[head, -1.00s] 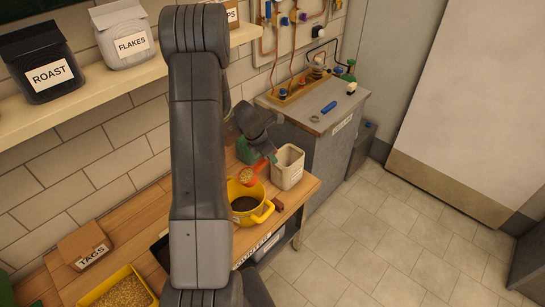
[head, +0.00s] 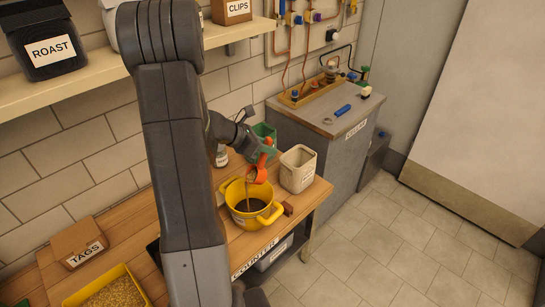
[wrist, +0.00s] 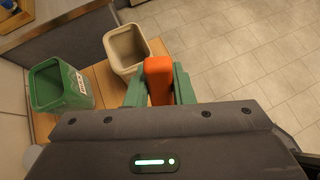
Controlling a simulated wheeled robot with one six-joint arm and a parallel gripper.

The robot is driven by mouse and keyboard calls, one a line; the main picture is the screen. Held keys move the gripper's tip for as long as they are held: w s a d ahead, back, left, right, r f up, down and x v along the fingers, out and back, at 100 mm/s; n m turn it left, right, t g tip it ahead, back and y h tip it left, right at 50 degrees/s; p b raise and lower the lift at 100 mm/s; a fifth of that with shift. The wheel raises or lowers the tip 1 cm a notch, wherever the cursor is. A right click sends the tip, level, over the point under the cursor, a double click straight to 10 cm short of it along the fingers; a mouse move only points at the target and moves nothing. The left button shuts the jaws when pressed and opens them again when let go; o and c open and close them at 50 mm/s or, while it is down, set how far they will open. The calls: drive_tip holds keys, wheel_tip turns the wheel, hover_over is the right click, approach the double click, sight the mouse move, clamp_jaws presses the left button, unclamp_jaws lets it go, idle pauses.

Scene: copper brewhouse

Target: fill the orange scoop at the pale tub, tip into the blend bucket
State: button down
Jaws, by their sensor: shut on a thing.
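My gripper (head: 265,153) is shut on the handle of the orange scoop (head: 257,175). The wrist view shows the orange handle (wrist: 159,72) between my green fingertips (wrist: 160,88); the scoop's bowl is hidden there. The scoop is tilted steeply above the yellow blend bucket (head: 269,217), and a thin brownish stream falls from it into the bucket. Dark contents lie inside the bucket. The pale tub (head: 298,170) stands upright just right of the scoop, and in the wrist view (wrist: 128,48) it is left of the handle. Its inside looks mostly shadowed.
A green tub (wrist: 62,86) stands behind, near the wall. A TAGS box (head: 78,243) and a yellow grain tray (head: 134,283) are at left. A grey cabinet (head: 335,145) stands beyond the counter.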

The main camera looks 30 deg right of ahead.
drive_tip(key=a+h+b, duration=0.3)
drive_tip(key=b, duration=0.1)
drive_tip(key=shift+w+a+f+b, duration=0.1)
drive_tip(key=shift+a+f+b, duration=0.1)
drive_tip(key=shift+b, duration=0.1)
drive_tip(key=a+f+h+b, duration=0.3)
drive_tip(key=a+h+b, duration=0.6)
drive_tip(key=b, duration=0.6)
drive_tip(key=shift+w+a+b, duration=0.35)
drive_tip(key=shift+a+b, duration=0.05)
drive_tip(key=shift+a, duration=0.15)
drive_tip(key=shift+b, duration=0.55)
drive_tip(key=b, duration=0.6)
drive_tip(key=shift+a+f+h, duration=0.1)
drive_tip(key=shift+a+h, duration=0.2)
drive_tip(key=shift+h, duration=0.1)
drive_tip(key=b, duration=0.3)
drive_tip(key=shift+s+a, duration=0.15)
drive_tip(key=shift+s, duration=0.05)
drive_tip(key=shift+a+r+h, duration=0.2)
drive_tip(key=shift+a+h, duration=0.1)
drive_tip(key=shift+h, duration=0.2)
